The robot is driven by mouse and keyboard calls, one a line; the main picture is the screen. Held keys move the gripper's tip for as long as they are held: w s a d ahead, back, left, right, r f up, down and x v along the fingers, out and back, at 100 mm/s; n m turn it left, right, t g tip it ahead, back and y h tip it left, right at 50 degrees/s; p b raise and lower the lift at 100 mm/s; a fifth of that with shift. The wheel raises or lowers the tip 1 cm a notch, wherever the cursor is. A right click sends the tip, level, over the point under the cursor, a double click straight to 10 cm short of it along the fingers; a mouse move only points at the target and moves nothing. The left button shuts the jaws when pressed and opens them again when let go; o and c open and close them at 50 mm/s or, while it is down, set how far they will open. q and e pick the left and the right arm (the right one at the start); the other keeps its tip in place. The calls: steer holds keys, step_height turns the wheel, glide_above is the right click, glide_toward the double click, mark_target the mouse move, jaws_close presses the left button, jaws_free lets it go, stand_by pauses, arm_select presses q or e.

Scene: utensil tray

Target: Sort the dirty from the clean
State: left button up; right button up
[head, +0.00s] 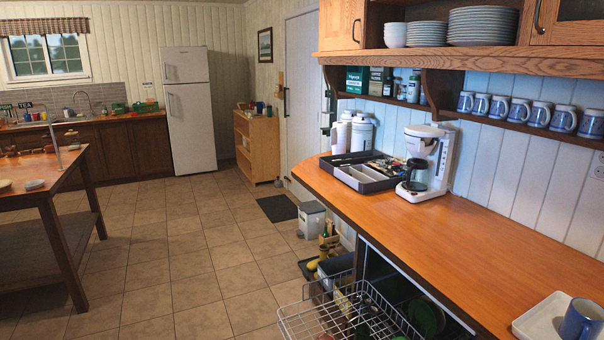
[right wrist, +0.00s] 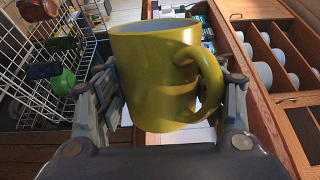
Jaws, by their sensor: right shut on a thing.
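My right gripper (right wrist: 172,82) is shut on a yellow-green mug (right wrist: 152,85) in the right wrist view. The mug's handle points right and its pale inside shows at the top. Neither gripper shows in the head view. A blue mug (head: 580,321) is on a white tray (head: 533,326) at the counter's near right end. A row of blue-and-white mugs (head: 500,107) stands on the lower wall shelf. A white wire rack (head: 318,316) is pulled out below the counter; in the right wrist view, a wire rack (right wrist: 35,103) holds dark, red and green pieces.
A dark divided utensil tray (head: 374,186) sits beside the white coffee maker (head: 428,155) on the wooden counter (head: 470,235). The counter between the coffee maker and the white tray is clear. Stacked plates (head: 483,25) and bowls (head: 395,35) fill the upper shelf.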

steer(key=shift+r, duration=0.1)
steer(key=m+p, duration=0.1)
steer(key=m, duration=0.1)
steer(key=shift+m, duration=0.4)
steer(key=m, duration=0.3)
steer(key=shift+m+p, duration=0.3)
steer(key=shift+m, duration=0.8)
steer(key=m, duration=0.4)
steer(key=shift+m, duration=0.8)
steer(key=m, duration=0.4)
